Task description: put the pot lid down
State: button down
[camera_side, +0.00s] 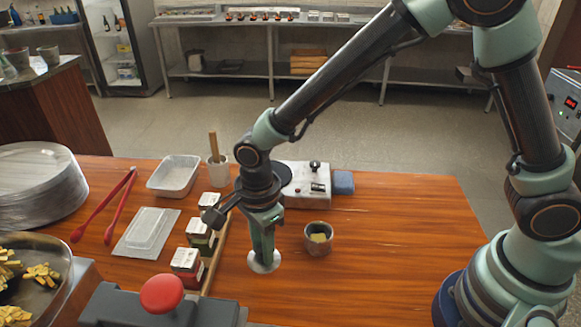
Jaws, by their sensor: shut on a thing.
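The pot lid (274,266) is a small pale round disc just above or on the wooden table, left of a small dark pot (318,238). The pot is open at the top, with something yellow inside. My gripper (264,250) points straight down and is shut on the pot lid from above. The fingers hide the middle of the lid, where it is gripped. I cannot tell whether the lid touches the table.
A wooden rack with several small lidded boxes (186,260) stands close left of my gripper. A white device (305,190) and a blue block (343,183) are behind. Red tongs (121,190) and a metal tray (174,174) lie left. The table's right side is clear.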

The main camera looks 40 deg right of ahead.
jog(key=shift+f, duration=2.25)
jog(key=shift+f, duration=0.15)
jog(key=c, duration=0.7)
grip_release()
